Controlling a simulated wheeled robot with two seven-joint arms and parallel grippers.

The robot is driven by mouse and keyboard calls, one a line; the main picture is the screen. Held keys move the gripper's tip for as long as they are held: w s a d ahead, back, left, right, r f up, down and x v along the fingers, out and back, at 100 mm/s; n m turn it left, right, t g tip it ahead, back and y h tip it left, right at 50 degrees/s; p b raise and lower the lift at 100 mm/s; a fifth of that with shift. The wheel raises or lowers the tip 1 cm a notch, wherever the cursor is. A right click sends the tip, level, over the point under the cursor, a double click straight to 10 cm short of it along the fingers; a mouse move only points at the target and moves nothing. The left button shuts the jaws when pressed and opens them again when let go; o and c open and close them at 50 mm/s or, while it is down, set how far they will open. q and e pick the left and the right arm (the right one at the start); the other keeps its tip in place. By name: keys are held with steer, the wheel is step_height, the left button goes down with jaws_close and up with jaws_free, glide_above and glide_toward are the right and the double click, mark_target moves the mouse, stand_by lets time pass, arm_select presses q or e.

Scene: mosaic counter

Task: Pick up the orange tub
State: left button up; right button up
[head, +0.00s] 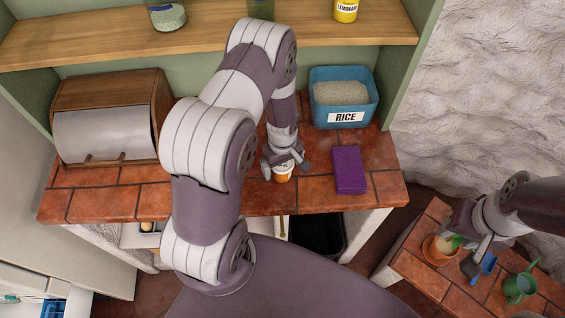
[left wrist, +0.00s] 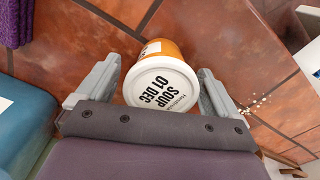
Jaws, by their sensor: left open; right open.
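The orange tub (head: 283,173) has a white lid and stands on the tiled counter (head: 105,203). In the left wrist view the tub (left wrist: 160,80) shows its lid, marked "SOUP 01 DEC". My left gripper (head: 285,166) is over the tub, pointing down. Its fingers are open, one on each side of the tub, and in the left wrist view (left wrist: 161,85) gaps show between fingers and tub. My right gripper (head: 476,254) is open at the lower right, near a plant pot on the side counter. Part of the tub is hidden by my left gripper in the head view.
A purple cloth (head: 349,170) lies right of the tub. A blue rice bin (head: 343,98) stands behind it, and a wooden bread box (head: 110,118) is at the left. A plant pot (head: 437,250) and a green watering can (head: 520,287) stand on the side counter.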

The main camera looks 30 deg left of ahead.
arm_select(q)
steer(key=shift+w+f, duration=0.1)
steer(key=shift+f, duration=0.35)
steer(key=shift+s+a, duration=0.1)
steer(key=shift+s, duration=0.1)
steer(key=c, duration=0.4)
steer(key=shift+r, duration=0.1)
steer(key=c, duration=0.5)
steer(key=shift+c, duration=0.7)
steer(key=shift+w, duration=0.1)
steer(key=shift+r, duration=0.1)
